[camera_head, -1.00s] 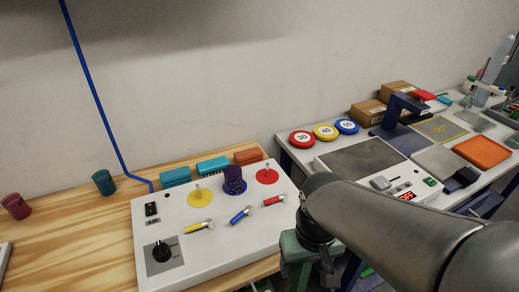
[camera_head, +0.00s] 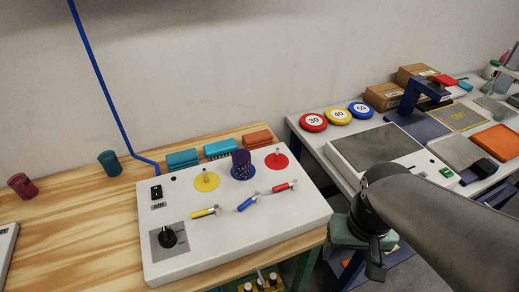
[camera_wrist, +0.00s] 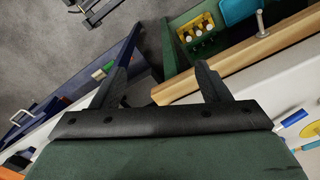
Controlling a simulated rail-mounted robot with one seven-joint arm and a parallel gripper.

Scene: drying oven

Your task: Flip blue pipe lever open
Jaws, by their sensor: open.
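The blue pipe lever (camera_head: 248,203) lies on the white panel's top, in front of the blue disc and between a yellow lever (camera_head: 206,212) and a red lever (camera_head: 285,187). It lies at a slant, its blue handle toward the lower left and a metal fitting at its upper right. My gripper (camera_wrist: 163,82) is open and empty in the wrist view, its two dark fingers apart. In the head view my wrist is right of the panel, away from the levers; my fingertips cannot be made out there. A small blue piece (camera_wrist: 295,118) shows at the wrist view's right edge; I cannot tell whether it is the lever.
The white panel (camera_head: 190,258) also bears a black knob (camera_head: 168,237) and a purple knurled cap (camera_head: 241,163). Teal and orange blocks stand behind it on the wooden table (camera_head: 90,235). A second bench with a balance (camera_head: 350,168) stands right. A gap separates the benches.

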